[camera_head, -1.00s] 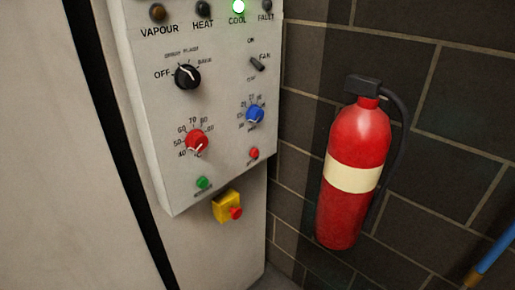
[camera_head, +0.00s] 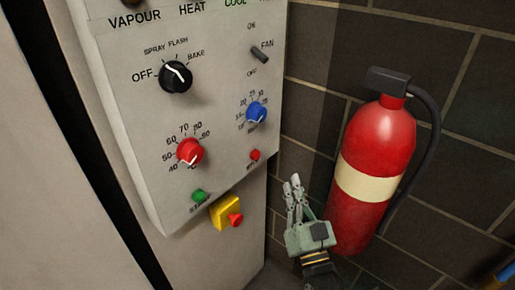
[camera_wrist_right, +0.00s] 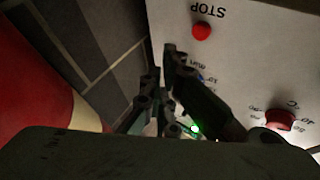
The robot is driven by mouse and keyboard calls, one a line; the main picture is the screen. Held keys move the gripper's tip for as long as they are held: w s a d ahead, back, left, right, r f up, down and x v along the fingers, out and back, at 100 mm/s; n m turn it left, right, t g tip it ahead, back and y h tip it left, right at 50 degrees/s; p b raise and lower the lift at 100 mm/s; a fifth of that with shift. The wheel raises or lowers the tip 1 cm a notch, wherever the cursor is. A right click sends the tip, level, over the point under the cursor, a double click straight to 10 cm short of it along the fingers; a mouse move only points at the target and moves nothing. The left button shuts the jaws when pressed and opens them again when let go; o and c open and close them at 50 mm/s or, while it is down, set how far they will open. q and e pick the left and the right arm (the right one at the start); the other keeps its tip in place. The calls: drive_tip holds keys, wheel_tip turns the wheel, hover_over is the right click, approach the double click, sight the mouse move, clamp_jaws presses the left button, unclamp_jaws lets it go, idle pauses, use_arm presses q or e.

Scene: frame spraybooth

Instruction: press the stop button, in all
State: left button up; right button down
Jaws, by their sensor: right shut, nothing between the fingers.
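The stop button (camera_head: 255,155) is a small round red button at the lower right of the grey control panel (camera_head: 228,160). It also shows in the right wrist view (camera_wrist_right: 202,31), beside the upside-down word STOP. My right gripper (camera_head: 293,183) is shut and empty, fingers pointing up, to the right of and below the button in the head view. In the right wrist view the fingertips (camera_wrist_right: 161,62) are in front of the panel edge, apart from the button in the picture. My left gripper is not in view.
Red (camera_head: 190,152), blue (camera_head: 257,113) and black (camera_head: 176,77) dials are above. A red fire extinguisher (camera_head: 377,150) stands close behind my gripper, by the brick wall.

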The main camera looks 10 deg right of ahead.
sight(255, 155)
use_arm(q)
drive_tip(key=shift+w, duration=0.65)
use_arm(e)
drive_tip(key=shift+m+t+h, duration=0.3)
drive_tip(key=shift+t+h, duration=0.1)
drive_tip(key=shift+t, duration=0.2)
drive_tip(key=r, duration=0.4)
drive_tip(key=shift+d, duration=0.4)
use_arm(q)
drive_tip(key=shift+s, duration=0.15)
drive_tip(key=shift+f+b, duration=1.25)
use_arm(e)
drive_tip(key=w+a, duration=0.5)
drive_tip(key=w, duration=0.2)
drive_tip(key=shift+a, duration=0.25)
drive_tip(key=shift+w, duration=0.15)
drive_tip(key=shift+w+a, duration=0.25)
